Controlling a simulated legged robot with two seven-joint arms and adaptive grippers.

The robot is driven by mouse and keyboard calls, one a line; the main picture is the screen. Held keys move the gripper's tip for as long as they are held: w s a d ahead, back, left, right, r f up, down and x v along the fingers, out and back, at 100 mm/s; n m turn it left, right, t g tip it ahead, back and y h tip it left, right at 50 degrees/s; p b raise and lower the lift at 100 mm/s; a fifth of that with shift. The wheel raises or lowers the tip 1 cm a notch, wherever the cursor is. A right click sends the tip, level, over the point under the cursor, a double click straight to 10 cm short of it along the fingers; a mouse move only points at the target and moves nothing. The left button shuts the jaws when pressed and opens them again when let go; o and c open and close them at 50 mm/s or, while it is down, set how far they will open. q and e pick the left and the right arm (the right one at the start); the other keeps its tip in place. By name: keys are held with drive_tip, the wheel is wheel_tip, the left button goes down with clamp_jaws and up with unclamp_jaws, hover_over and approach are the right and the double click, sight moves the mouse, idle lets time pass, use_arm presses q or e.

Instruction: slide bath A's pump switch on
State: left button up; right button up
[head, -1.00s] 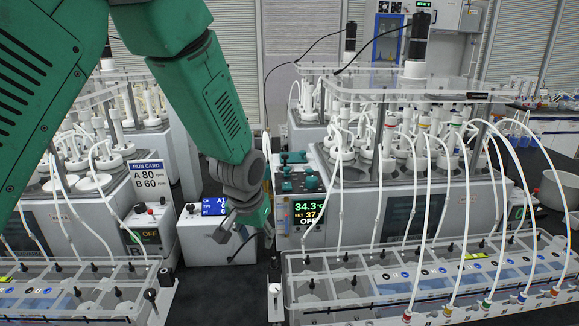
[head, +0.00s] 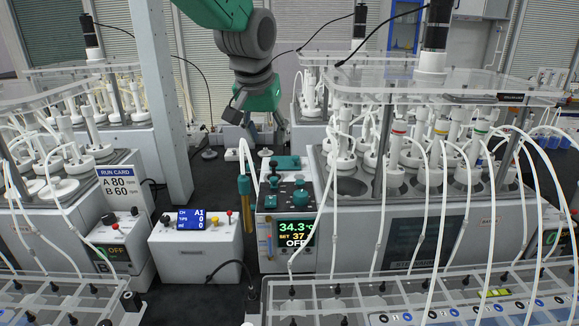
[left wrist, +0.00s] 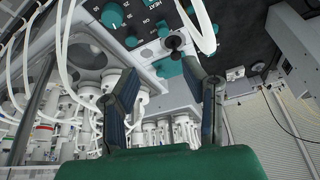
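Bath A's control unit (head: 296,232) stands at the front left of the right-hand bath, with a display reading 34.3, SET 37 and OFF. Its dark top panel carries teal knobs (head: 300,195) and a black-topped lever; I cannot tell for sure which control is the pump switch. My left gripper (head: 257,118) is above and behind this panel, its fingers pointing down. In the left wrist view its fingers are spread and empty (left wrist: 165,85). A black knob (left wrist: 173,43) shows beyond the fingertips, beside a teal dial (left wrist: 112,15) and ON and HEAT lettering. My right gripper is not in view.
A white box (head: 195,242) with a blue display stands left of the control unit. A run card (head: 119,188) reads A 80, B 60. White tubes arch in front of bath A. A clear-topped rack (head: 420,290) spans the front. A grey post (head: 165,100) rises at left.

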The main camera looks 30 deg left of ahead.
use_arm(q)
approach(273, 177)
drive_tip(key=x, duration=0.2)
drive_tip(key=p+x, duration=0.1)
drive_tip(key=x, duration=0.4)
drive_tip(key=shift+w+d+f, duration=0.1)
drive_tip(key=shift+d, duration=0.15)
drive_tip(key=shift+w+f, duration=0.1)
drive_tip(key=shift+f, duration=0.45)
drive_tip(key=shift+w+a+f, duration=0.15)
drive_tip(key=shift+a+f, duration=0.1)
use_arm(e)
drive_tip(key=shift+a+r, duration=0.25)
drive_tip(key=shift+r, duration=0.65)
